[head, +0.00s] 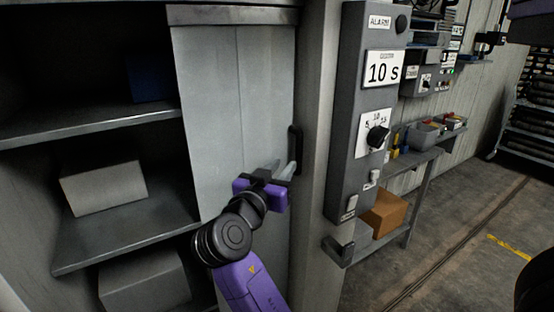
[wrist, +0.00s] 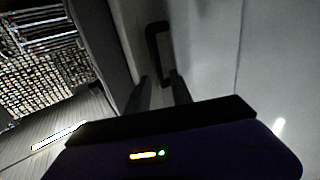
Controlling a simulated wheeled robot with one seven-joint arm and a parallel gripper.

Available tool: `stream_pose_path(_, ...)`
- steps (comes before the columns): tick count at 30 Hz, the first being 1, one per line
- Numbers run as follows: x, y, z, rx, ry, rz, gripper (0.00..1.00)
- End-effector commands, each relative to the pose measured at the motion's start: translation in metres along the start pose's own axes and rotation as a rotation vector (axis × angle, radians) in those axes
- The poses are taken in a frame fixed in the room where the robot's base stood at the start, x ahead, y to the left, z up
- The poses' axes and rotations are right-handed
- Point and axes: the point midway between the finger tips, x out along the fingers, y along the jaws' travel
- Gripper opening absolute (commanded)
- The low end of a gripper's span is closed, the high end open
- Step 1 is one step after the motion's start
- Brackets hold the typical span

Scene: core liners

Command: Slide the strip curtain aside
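The strip curtain (head: 235,110) is a grey panel of vertical sections hanging from a top rail. It covers the right part of the shelf unit, and the left shelves stand uncovered. A black handle (head: 294,143) is upright near its right edge; it also shows in the wrist view (wrist: 151,44). My gripper (head: 279,166) is at the handle's lower end. In the wrist view my gripper (wrist: 160,78) has its fingers apart, with the handle's lower end close to or between the tips. I cannot tell whether they touch it.
Shelves at left hold a pale box (head: 104,187), a lower box (head: 145,282) and a dark blue item (head: 152,83). A grey control box (head: 366,110) with a dial is mounted right of the curtain. A bench (head: 412,170) stands beyond; the floor at right is open.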

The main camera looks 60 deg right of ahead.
Motion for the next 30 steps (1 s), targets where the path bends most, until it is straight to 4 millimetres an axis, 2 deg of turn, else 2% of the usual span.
stream_pose_path(5, 0.008, 0.005, 0.004, 0.034, -0.019, 0.02, 0.27)
stream_pose_path(18, 0.069, 0.006, 0.004, 0.031, -0.018, 0.018, 0.27)
stream_pose_path(23, 0.077, 0.005, 0.006, 0.031, -0.019, 0.015, 0.27)
stream_pose_path(30, 0.078, 0.005, 0.006, 0.031, -0.018, 0.015, 0.27)
